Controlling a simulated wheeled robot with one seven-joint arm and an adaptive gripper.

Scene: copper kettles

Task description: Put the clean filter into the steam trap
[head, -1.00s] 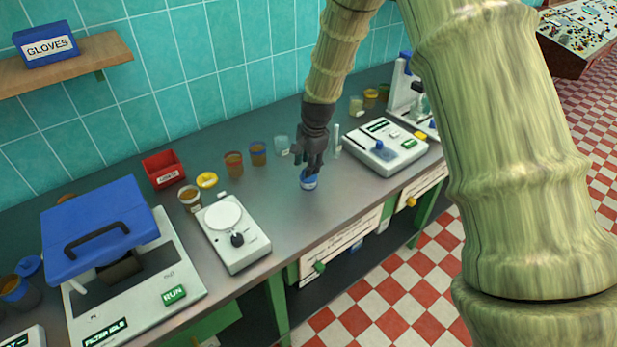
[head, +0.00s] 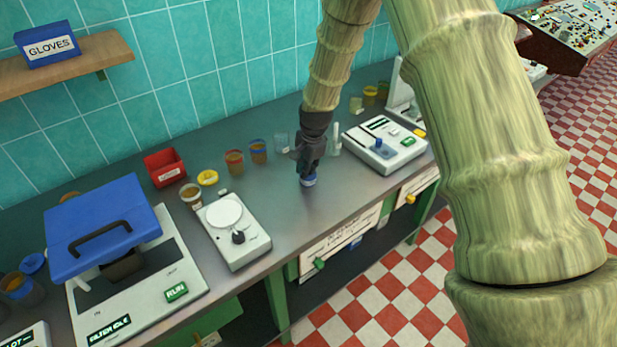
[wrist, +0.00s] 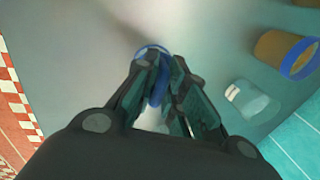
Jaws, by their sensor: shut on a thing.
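My gripper (head: 309,168) is low over the middle of the grey bench. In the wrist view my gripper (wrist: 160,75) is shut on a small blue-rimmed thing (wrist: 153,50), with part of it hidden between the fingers. In the head view this small blue thing (head: 309,181) shows just under the fingertips, at or close to the bench top. I cannot tell whether it is the clean filter. A machine with a raised blue lid (head: 100,222) stands at the left; its display reads something like "FILTER IDLE". I cannot tell which thing is the steam trap.
A white round-plated device (head: 232,232), a red bin (head: 165,167), a yellow lid (head: 207,178) and brown cups (head: 234,162) stand left of my gripper. A white device with a screen (head: 385,145) stands right. Bare bench (head: 285,215) lies in front.

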